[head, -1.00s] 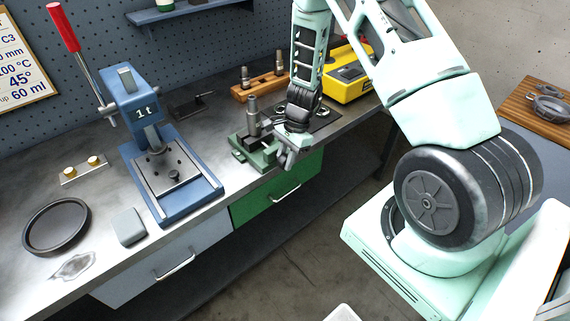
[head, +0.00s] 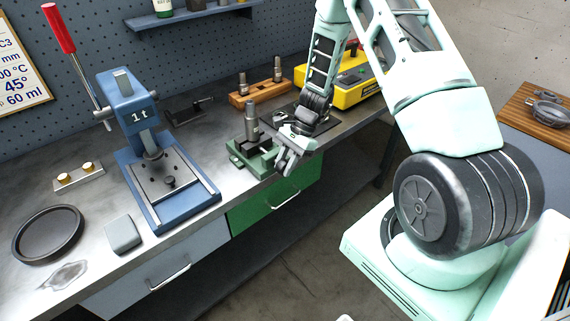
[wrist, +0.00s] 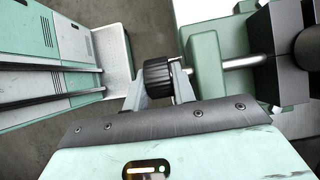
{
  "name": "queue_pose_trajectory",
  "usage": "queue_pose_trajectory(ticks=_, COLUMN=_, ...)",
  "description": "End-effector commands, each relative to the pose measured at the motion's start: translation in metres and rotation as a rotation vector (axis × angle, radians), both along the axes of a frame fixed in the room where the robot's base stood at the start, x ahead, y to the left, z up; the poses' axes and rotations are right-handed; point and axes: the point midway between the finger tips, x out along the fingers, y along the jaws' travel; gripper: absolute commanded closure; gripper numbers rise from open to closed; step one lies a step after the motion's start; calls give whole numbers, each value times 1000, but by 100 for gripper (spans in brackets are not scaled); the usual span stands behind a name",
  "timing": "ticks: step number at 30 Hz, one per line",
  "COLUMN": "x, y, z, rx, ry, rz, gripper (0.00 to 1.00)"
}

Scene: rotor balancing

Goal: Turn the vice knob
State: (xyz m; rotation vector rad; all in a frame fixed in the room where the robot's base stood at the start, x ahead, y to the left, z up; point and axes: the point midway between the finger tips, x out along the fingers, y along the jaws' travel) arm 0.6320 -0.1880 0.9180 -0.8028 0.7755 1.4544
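The green vice (head: 262,160) sits at the front edge of the workbench, with its screw running toward the front. Its black ribbed knob (wrist: 157,77) shows in the wrist view at the end of the steel screw (wrist: 245,62). My gripper (head: 284,166) is at the front of the vice; in the wrist view its two grey fingers (wrist: 160,90) stand apart, one on each side of the knob. Whether they touch it is unclear. In the head view the gripper hides the knob. A grey upright cylinder (head: 252,120) stands at the vice.
A blue press (head: 130,95) with a red-handled lever stands left of the vice. A wooden block with pegs (head: 258,94) and a yellow case (head: 335,93) are behind. A black round tray (head: 47,234) and a grey block (head: 122,233) lie at the left. A green drawer (head: 270,205) is below.

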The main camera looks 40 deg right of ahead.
Motion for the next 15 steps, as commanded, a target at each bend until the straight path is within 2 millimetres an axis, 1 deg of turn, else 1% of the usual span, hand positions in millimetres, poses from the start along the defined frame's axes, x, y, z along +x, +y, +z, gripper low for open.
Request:
queue_pose_trajectory(ticks=10, x=0, y=-1, z=1, rx=-1, ry=-1, rz=-1, gripper=67)
queue_pose_trajectory(ticks=13, x=1, y=-5, z=7, rx=-3, ry=-3, rz=-1, gripper=67)
queue_pose_trajectory(ticks=15, x=2, y=-11, z=15, rx=-3, ry=-4, rz=-1, gripper=67)
